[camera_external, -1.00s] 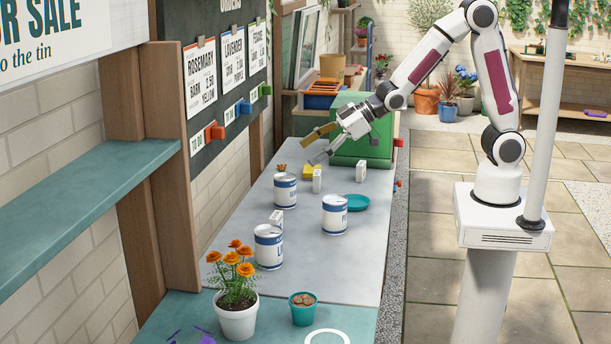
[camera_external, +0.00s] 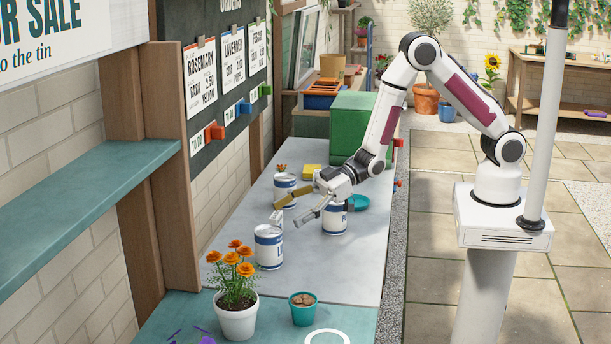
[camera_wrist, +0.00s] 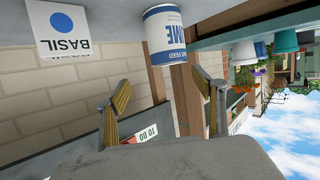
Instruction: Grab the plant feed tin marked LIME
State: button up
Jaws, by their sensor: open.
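The tin nearest the camera (camera_external: 268,251) is white with blue bands, stands upright on the grey bench and shows a letter L. In the wrist view a blue-banded tin (camera_wrist: 166,38) shows the letters ME and FEED, which fits LIME; its label is partly cut off. My gripper (camera_external: 288,213) is open and empty, above the bench just behind the L tin, its fingers toward it. In the wrist view the two fingers (camera_wrist: 163,95) are spread, with the tin ahead between them and apart from them.
Two other tins stand behind, one at back left (camera_external: 284,196) and one at right (camera_external: 333,222), partly behind my gripper. A marigold pot (camera_external: 238,319) and a small teal pot (camera_external: 303,313) stand in front.

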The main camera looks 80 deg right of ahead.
aim_at(277, 228)
jog(key=shift+s+a+f+y, duration=0.2)
jog(key=shift+a+f, duration=0.2)
jog(key=shift+a, duration=0.05)
jog(key=shift+s+a+f+y, duration=0.15)
jog(key=shift+a+f+y, duration=0.05)
jog(key=shift+a+f, duration=0.2)
jog(key=shift+x, duration=1.3)
jog(key=shift+w, duration=0.1)
jog(key=shift+x, duration=2.55)
jog(key=shift+f, duration=0.1)
jog(key=c, duration=1.4)
jog(key=shift+c, duration=0.6)
